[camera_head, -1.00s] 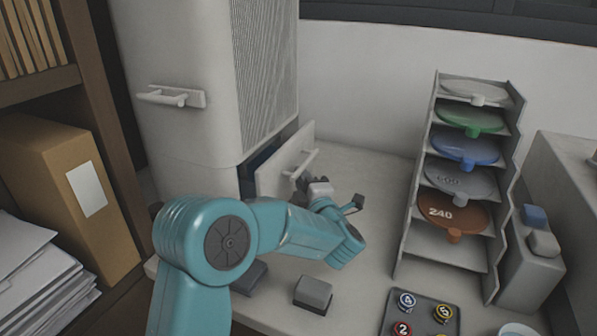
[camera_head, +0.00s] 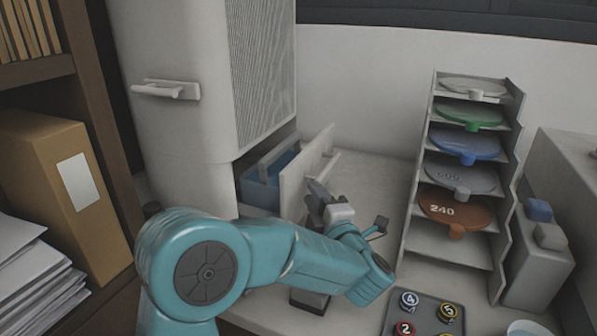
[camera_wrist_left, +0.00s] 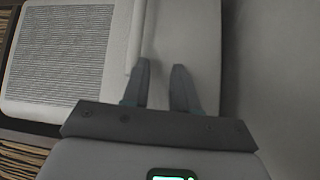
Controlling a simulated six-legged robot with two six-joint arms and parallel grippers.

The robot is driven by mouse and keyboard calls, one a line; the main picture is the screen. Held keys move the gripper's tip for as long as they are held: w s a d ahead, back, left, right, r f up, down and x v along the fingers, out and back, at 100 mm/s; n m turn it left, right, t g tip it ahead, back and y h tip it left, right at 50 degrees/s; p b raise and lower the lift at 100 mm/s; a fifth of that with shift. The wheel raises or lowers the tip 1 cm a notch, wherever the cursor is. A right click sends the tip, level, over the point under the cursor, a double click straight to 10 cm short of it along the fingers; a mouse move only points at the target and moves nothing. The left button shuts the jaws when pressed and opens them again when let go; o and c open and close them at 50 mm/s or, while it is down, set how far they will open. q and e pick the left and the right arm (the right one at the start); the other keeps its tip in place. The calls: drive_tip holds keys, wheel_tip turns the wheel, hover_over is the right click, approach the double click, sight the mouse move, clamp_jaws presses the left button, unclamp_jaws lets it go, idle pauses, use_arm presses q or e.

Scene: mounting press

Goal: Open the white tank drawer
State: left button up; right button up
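The white drawer (camera_head: 300,182) at the base of the tall white unit stands pulled out in the head view. Behind its front panel a blue container (camera_head: 262,185) with a grey bar across it shows inside. The left gripper is at the handle's lower end; contact is unclear. In the wrist view the left gripper's fingers (camera_wrist_left: 162,68) are apart, with no handle clearly visible between them. My right gripper is not in view.
A rack of coloured discs (camera_head: 455,180) stands to the right, with a tray of numbered knobs (camera_head: 425,315) in front. A second handle (camera_head: 165,90) is higher on the white unit. A shelf with a binder (camera_head: 65,195) is at left.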

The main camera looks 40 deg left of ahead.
use_arm(q)
drive_tip(key=b+v, duration=0.3)
drive_tip(key=v, duration=0.3)
drive_tip(key=shift+s+d+f, duration=0.1)
drive_tip(key=shift+s+d, duration=0.1)
drive_tip(key=shift+d, duration=0.1)
drive_tip(key=shift+b+v, duration=0.6)
drive_tip(key=shift+v, duration=0.9)
drive_tip(key=shift+b, duration=0.35)
